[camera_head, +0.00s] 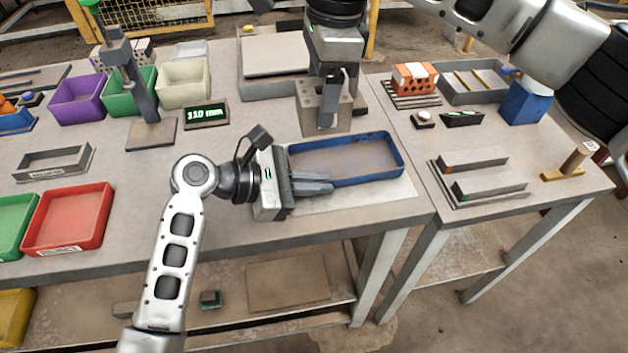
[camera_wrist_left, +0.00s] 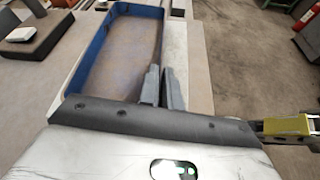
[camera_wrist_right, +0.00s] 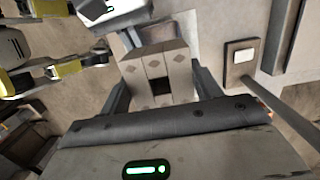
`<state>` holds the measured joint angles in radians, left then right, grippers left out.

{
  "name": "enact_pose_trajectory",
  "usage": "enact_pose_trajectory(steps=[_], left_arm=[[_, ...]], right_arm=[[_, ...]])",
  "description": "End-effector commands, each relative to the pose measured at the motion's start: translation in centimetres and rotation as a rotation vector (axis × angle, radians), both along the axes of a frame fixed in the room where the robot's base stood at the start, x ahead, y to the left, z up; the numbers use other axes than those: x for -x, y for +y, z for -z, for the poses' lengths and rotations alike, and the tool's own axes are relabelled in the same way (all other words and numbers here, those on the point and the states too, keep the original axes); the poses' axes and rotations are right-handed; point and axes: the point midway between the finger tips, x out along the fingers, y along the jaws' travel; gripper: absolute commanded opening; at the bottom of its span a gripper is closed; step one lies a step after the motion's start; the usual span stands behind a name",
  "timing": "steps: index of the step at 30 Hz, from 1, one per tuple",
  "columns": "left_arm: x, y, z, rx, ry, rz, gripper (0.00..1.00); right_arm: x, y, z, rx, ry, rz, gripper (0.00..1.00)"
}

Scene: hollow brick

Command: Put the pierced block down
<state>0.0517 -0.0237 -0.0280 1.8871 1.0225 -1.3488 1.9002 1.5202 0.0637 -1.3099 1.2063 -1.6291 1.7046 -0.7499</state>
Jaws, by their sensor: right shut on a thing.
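The pierced block (camera_head: 313,117) is a grey-brown block with holes, just behind the blue-rimmed tray (camera_head: 397,150) in the head view. My right gripper (camera_head: 328,105) reaches down from above and is shut on it. In the right wrist view the block (camera_wrist_right: 158,72) sits between the two fingers, its dark square hole facing the camera. I cannot tell whether its underside touches the table. My left gripper (camera_head: 325,184) is over the tray's near left part, its fingers together and empty. It also shows in the left wrist view (camera_wrist_left: 161,78) beside the tray.
A grey slab (camera_head: 275,55) lies behind the block. A gauge stand (camera_head: 150,133) and a display reading 110 mm (camera_head: 207,115) stand to the left, near coloured bins (camera_head: 75,100). An orange brick (camera_head: 414,78) lies on the right table.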

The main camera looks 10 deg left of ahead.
Motion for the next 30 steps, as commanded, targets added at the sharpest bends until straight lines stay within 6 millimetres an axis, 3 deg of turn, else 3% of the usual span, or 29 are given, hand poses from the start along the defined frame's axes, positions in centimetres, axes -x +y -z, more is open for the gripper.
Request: enact_pose_trajectory(steps=[14, 17, 30], left_arm=[[0.0, 0.1, 0.1, -0.003, 0.000, -0.003, 0.00], [0.0, 0.1, 0.2, -0.004, 0.000, -0.003, 0.00], [-0.1, 0.2, 0.2, -0.006, 0.001, -0.004, 0.00]], right_arm=[[-0.1, -0.1, -0.1, 0.006, -0.002, 0.076, 0.32], [-0.2, -0.4, 0.0, 0.015, -0.001, 0.222, 0.32], [-1.0, -2.2, 0.2, 0.022, -0.005, 1.226, 0.32]])
